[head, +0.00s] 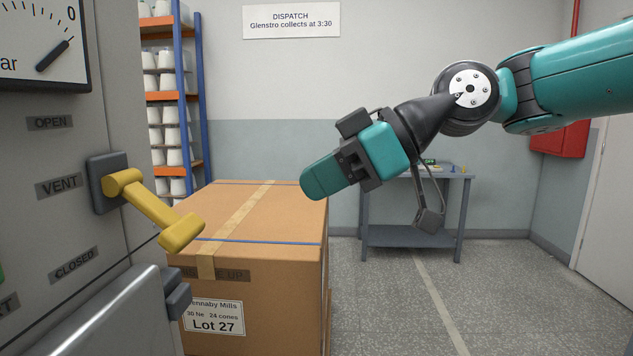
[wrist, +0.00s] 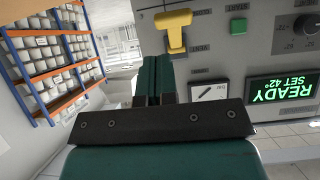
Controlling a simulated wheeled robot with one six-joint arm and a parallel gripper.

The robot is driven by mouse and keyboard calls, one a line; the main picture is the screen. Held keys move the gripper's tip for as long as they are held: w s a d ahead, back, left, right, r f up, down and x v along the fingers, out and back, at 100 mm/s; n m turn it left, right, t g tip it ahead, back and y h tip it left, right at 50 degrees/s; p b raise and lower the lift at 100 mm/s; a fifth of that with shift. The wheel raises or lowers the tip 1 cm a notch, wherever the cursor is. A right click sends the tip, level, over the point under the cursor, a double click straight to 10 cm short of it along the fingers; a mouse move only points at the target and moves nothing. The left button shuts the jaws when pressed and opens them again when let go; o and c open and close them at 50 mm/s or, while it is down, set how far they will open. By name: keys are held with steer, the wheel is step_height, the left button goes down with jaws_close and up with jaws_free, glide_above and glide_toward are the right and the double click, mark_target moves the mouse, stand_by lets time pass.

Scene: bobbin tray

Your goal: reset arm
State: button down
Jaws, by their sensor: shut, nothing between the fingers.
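My gripper (head: 312,185) is in mid-air in the head view, with its teal fingers pointing left and slightly down above the right side of a taped carton. The fingers are shut and empty, and they also show in the wrist view (wrist: 153,78). My arm reaches in from the upper right. The yellow lever (head: 152,208) on the grey machine panel is to the left of my gripper, with a clear gap between them. It also shows in the wrist view (wrist: 173,30), just beyond the fingertips in the picture.
The carton (head: 262,225) marked Lot 27 stands beside the machine (head: 60,140). A gauge (head: 40,40) has its needle near 0. The display (wrist: 284,90) reads READY SET 42°. A shelf of cones (head: 172,100) and a small table (head: 415,178) stand behind. The floor at right is clear.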

steer(key=s+d+f+m+h+p, duration=0.2)
steer(key=s+d+f+m, duration=0.3)
steer(key=s+d, duration=0.3)
steer(key=s+d+f+m+h+p, duration=0.3)
steer(key=s+d+f+m+h, duration=0.2)
steer(key=s+d+f, duration=0.2)
steer(key=shift+s+d+f+m+h, duration=0.3)
steer(key=shift+s+d, duration=0.2)
steer(key=shift+s, duration=0.5)
steer(key=shift+a, duration=0.15)
